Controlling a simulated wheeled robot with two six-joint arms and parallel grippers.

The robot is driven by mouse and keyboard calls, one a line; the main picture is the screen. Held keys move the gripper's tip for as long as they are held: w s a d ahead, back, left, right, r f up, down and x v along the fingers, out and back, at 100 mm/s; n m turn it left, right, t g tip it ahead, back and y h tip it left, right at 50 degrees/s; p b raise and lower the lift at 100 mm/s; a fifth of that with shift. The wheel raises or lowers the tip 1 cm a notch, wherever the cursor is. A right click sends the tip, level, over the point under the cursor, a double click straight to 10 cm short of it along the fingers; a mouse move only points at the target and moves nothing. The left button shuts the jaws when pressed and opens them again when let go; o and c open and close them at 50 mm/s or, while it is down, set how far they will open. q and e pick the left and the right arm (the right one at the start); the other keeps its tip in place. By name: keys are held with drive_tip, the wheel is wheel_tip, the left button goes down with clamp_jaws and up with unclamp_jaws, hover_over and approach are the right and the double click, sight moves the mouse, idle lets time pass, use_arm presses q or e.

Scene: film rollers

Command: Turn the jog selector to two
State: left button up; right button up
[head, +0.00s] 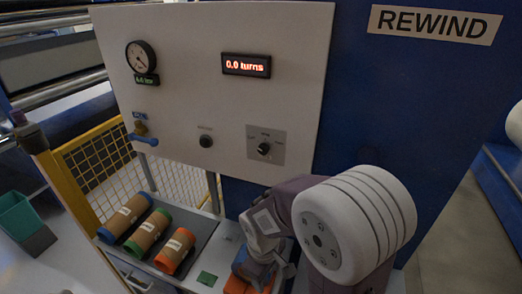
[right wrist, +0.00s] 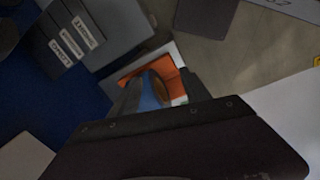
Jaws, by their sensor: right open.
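The jog selector looks to be the black knob (head: 264,148) on a grey square plate at the lower right of the white panel (head: 228,100). Its plate labels are too small to read, so I cannot tell its setting. My right gripper (head: 264,278) is low in front of the panel, well below the knob and apart from it, pointing down. In the right wrist view its fingers (right wrist: 155,95) are open, with a blue and brown round thing and an orange surface (right wrist: 145,67) seen between or beyond them. My left gripper is not in view.
A second black knob (head: 206,141) sits left of the selector. A blue-handled valve (head: 143,138), gauge (head: 141,57) and display (head: 246,64) reading "0.0 turns" are on the panel. Labelled rolls (head: 148,232) lie on a grey tray below. A green bin (head: 17,214) stands left.

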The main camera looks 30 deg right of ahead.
drive_tip(key=w+d+r+n+h+b, duration=0.3)
drive_tip(key=w+d+n+h, duration=0.2)
drive_tip(key=d+n, duration=0.4)
drive_tip(key=n+t+h+b, duration=0.8)
drive_tip(key=n+t+b, duration=0.15)
drive_tip(key=b, duration=0.45)
approach(262, 150)
drive_tip(key=s+d+f, duration=0.2)
drive_tip(key=s+d, duration=0.1)
drive_tip(key=d, duration=0.2)
drive_tip(key=w+a+r+n+t+b, duration=0.1)
drive_tip(key=w+a+n+t+b, duration=0.1)
drive_tip(key=w+a+b, duration=0.15)
drive_tip(key=p+x, duration=0.1)
drive_tip(key=x, duration=0.6)
drive_tip(key=shift+d+f, duration=0.1)
drive_tip(key=shift+d, duration=0.2)
